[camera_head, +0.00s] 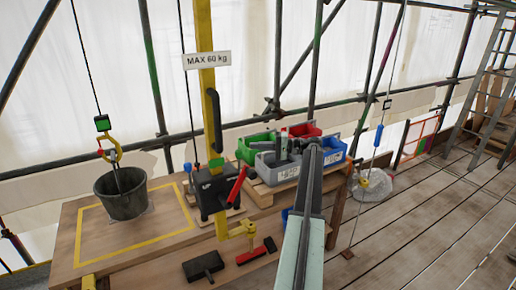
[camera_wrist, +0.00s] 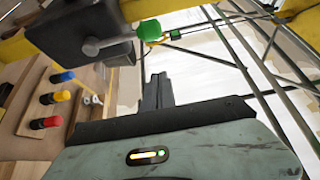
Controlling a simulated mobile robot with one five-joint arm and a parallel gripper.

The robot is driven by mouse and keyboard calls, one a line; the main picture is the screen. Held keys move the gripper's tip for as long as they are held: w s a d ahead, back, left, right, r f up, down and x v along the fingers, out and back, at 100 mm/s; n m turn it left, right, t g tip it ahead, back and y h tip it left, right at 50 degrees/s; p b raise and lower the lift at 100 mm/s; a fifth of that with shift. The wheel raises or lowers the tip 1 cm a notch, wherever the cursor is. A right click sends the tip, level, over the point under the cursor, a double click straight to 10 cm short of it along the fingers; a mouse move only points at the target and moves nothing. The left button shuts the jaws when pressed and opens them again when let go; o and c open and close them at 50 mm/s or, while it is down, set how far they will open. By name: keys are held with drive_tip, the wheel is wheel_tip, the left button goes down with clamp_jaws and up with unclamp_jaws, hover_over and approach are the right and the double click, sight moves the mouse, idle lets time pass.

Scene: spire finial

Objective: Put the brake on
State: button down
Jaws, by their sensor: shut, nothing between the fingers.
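A dark winch box (camera_head: 212,190) is mounted on the yellow post (camera_head: 206,120). A red lever (camera_head: 236,186) slants up from its right side, and a small green part (camera_head: 216,162) sits at its top. Which part is the brake I cannot tell. In the wrist view, a dark housing (camera_wrist: 75,30) with a metal shaft and a green knob (camera_wrist: 150,30) hangs close above and left of my gripper (camera_wrist: 158,90). My gripper's fingers are together and empty, apart from the knob. In the head view my arm covers part of the bench, and the fingertips are not clear.
A bucket (camera_head: 122,193) hangs over a yellow-marked square on the bench (camera_head: 75,235). Green, red and blue bins (camera_head: 258,147) stand behind my arm. A black block (camera_head: 203,266) and a red-handled tool (camera_head: 256,251) lie in front. The plank floor (camera_head: 425,230) is clear at right.

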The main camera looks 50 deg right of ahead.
sight(239, 164)
drive_tip(key=w+a, duration=0.2)
drive_tip(key=a, duration=0.4)
drive_tip(key=shift+w+a, duration=0.2)
